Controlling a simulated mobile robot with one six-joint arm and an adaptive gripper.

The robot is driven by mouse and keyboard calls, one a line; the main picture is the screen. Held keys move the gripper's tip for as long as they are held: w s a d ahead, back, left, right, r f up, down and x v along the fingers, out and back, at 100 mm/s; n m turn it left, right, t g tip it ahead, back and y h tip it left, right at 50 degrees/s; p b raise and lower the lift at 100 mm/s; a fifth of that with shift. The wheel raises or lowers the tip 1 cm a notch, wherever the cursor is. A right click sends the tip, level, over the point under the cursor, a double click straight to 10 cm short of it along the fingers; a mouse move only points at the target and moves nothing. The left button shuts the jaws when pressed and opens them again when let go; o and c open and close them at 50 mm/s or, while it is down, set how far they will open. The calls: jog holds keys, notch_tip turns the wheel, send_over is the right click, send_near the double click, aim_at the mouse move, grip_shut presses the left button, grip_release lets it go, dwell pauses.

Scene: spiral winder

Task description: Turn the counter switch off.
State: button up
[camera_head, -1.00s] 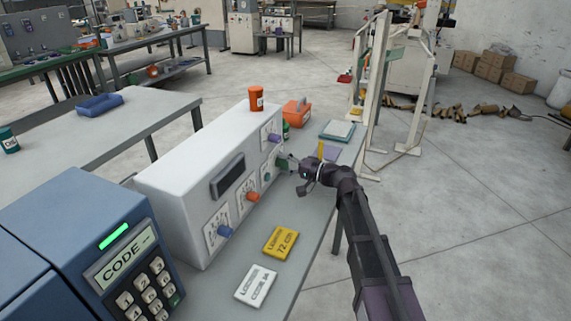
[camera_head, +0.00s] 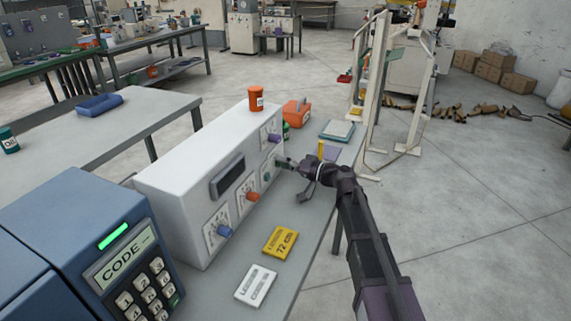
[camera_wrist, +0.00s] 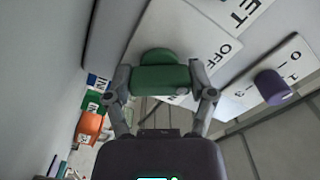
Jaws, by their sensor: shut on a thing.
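A green knob (camera_wrist: 160,79) sits on a white plate (camera_wrist: 190,40) on the front of the white box. Which printed position the knob points to, I cannot tell for certain.
A purple knob (camera_wrist: 272,86) is close beside the gripper in the wrist view. An orange knob (camera_head: 253,197) and a blue knob (camera_head: 224,231) are nearer on the same front. Yellow (camera_head: 281,242) and white (camera_head: 256,285) label blocks lie on the table. An orange jar (camera_head: 256,99) stands on the box.

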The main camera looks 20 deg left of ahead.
jog(key=shift+a, duration=0.1)
jog(key=o, duration=1.1)
jog(key=shift+c, duration=0.2)
jog(key=shift+s+d, duration=0.15)
jog(key=shift+d, duration=1.85)
jog(key=shift+s+d, duration=0.2)
jog(key=shift+d, duration=1.8)
jog(key=shift+s+d, duration=0.15)
jog(key=shift+d, duration=1.85)
jog(key=shift+r, duration=0.1)
